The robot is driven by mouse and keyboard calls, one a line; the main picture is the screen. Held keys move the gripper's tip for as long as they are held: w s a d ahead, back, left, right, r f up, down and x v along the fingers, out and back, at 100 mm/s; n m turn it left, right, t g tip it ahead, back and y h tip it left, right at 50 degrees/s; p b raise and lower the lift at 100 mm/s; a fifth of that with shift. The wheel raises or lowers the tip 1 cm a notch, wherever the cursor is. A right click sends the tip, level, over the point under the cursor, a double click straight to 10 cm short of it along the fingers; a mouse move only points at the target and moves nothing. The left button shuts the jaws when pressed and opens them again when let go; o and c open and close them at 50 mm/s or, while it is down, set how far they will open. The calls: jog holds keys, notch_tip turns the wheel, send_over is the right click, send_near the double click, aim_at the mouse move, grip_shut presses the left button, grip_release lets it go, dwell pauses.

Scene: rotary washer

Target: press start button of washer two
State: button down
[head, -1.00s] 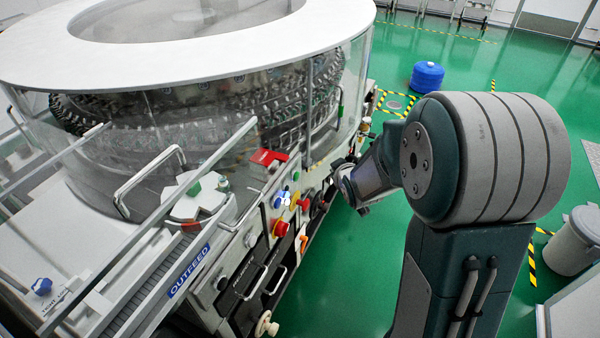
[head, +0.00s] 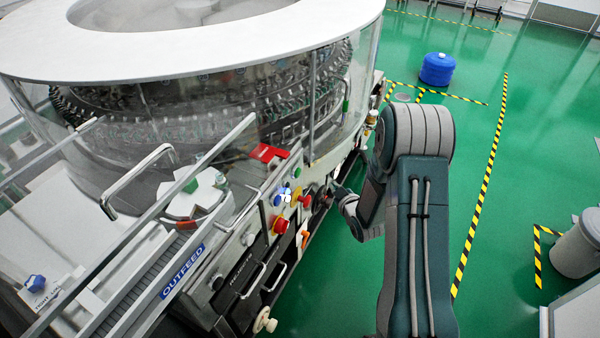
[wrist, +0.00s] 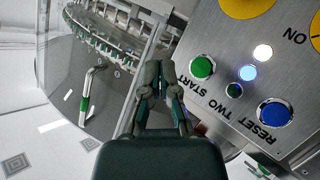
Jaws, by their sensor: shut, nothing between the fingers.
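Washer two's panel (wrist: 215,105) fills the right of the wrist view, marked START, TWO and RESET. The green start button (wrist: 202,67) sits beside the START label. My gripper (wrist: 160,72) is shut and empty, with its fingertips just left of the green button in that view. I cannot tell how far the tips are from the panel. In the head view, my gripper (head: 337,188) is right of the washer's control panel, partly hidden behind my wrist. A green button (head: 297,172) shows small at that panel's top.
A red button (head: 281,225) is lower. A clear guard (head: 220,140) rises behind the panel. Green floor (head: 490,200) is free at right.

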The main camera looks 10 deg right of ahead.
aim_at(298, 173)
jog(key=shift+a, duration=0.1)
jog(key=w+a, duration=0.5)
jog(key=a, duration=0.2)
dwell(0.4)
jog(key=shift+w+a, duration=0.1)
jog(key=shift+w, duration=0.1)
dwell(1.2)
jog(key=shift+w+a+r, duration=0.1)
jog(key=shift+a, duration=0.1)
